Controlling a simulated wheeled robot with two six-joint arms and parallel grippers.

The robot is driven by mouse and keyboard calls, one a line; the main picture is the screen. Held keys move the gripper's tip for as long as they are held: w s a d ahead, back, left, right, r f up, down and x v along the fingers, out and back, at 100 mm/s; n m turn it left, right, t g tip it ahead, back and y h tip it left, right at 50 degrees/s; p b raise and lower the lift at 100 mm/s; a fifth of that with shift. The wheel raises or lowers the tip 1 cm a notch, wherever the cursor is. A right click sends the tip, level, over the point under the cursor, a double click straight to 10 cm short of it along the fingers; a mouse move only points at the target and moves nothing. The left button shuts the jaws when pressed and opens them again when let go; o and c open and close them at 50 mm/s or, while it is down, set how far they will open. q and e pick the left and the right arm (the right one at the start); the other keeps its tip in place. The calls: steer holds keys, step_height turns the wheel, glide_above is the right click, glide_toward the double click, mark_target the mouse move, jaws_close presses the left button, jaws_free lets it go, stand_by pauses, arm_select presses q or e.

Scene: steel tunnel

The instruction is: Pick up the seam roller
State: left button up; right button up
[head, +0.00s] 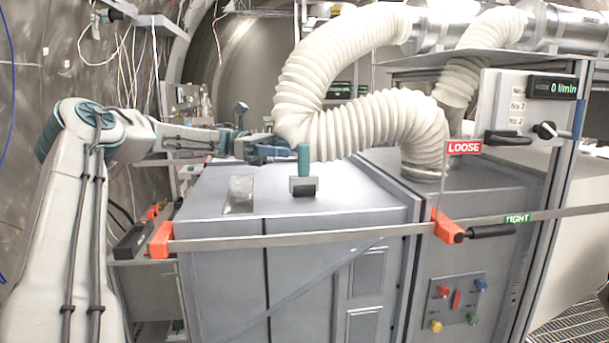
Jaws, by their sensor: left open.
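The seam roller (303,185) stands upright on the grey cabinet top (350,190). It has a teal handle on top and a grey and black roller head below. My left arm reaches in from the left. My left gripper (284,152) is open, with its dark blue fingers right beside the teal handle. I cannot tell whether the handle lies between the fingertips. My right gripper is not in view.
A thick white corrugated hose (375,130) arches just above and behind the roller. A strap (300,239) with orange clamps (448,228) crosses the cabinet front. A metal plate (239,194) lies left of the roller. The cabinet top around the roller's front is clear.

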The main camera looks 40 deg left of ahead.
mark_target(303, 152)
arm_select(q)
steer(key=p+x, duration=0.3)
steer(key=x, duration=0.1)
steer(key=shift+s+r, duration=0.1)
steer(key=shift+s, duration=0.25)
steer(key=shift+d, duration=0.4)
steer(key=shift+w+d, duration=0.1)
steer(key=shift+d, duration=0.05)
steer(key=shift+w, duration=0.1)
steer(key=c, duration=1)
jaws_close()
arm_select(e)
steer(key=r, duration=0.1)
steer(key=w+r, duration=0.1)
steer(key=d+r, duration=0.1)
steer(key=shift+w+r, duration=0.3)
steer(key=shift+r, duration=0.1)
